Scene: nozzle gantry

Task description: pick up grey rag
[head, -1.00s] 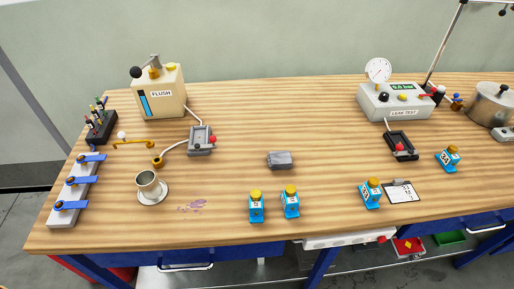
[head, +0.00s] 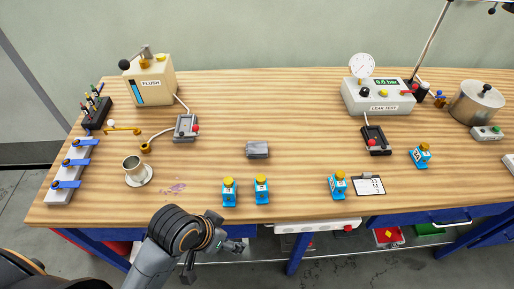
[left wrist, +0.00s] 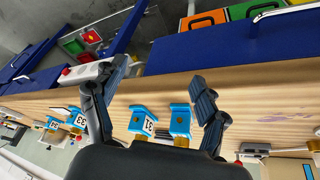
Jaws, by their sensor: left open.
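The grey rag (head: 257,149) is a small folded grey block lying flat near the middle of the wooden bench (head: 300,110). My left gripper (head: 215,257) is in front of the bench's front edge, at the bottom of the head view, well apart from the rag. It is open and empty. In the left wrist view its two fingers (left wrist: 158,82) are spread, with the bench edge and blue bottles beyond; I cannot make out the rag there. My right gripper is not in view.
The wood around the rag is clear.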

